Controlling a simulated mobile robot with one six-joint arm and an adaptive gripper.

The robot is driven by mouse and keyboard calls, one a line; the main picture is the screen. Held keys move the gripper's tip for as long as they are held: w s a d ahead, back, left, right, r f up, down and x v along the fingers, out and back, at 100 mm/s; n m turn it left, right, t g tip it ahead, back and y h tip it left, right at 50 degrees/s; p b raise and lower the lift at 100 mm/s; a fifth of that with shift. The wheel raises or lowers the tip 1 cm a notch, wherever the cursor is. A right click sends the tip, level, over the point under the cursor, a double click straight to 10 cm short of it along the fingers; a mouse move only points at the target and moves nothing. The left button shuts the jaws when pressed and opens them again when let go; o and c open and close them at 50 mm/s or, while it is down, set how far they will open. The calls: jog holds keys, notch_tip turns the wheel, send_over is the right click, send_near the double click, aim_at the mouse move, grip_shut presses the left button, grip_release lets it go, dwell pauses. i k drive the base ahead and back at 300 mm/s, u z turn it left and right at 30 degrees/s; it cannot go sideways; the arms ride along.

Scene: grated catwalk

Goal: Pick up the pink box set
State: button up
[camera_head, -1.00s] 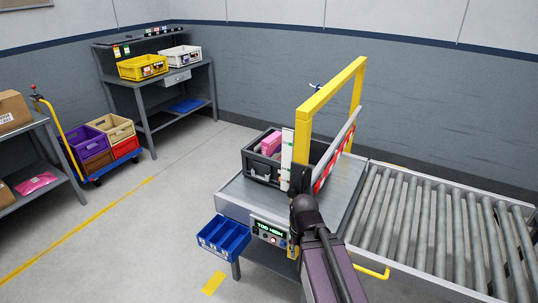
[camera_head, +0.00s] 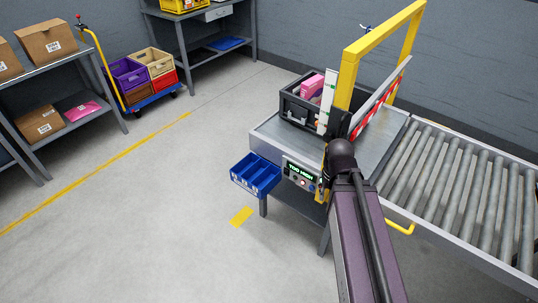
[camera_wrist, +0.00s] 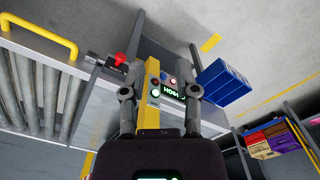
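The pink box set (camera_head: 312,86) sits in a dark grey tote (camera_head: 296,113) on the metal end of the conveyor. It stands up above the tote's rim, and the white post of the gate hides part of it. In the head view my arm reaches to the near side of the gate, right of the tote, and my gripper's fingers are mostly hidden. In the wrist view my gripper (camera_wrist: 163,68) is open, with a gap between its fingers and nothing held. The wrist view does not show the pink box set.
A yellow gate (camera_head: 348,75) with a red-and-white striped bar (camera_head: 374,104) stands right of the tote. A control panel (camera_head: 300,175) reads "TOO HIGH". A blue bin (camera_head: 256,174) hangs at the front left. Rollers (camera_head: 452,185) run right. Open floor lies left.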

aim_at(311, 89)
jog(key=k, duration=0.65)
jog(key=u, duration=0.55)
jog(key=i, duration=2.05)
jog(key=z, duration=0.65)
jog(key=i, duration=0.4)
jog(key=z, duration=0.35)
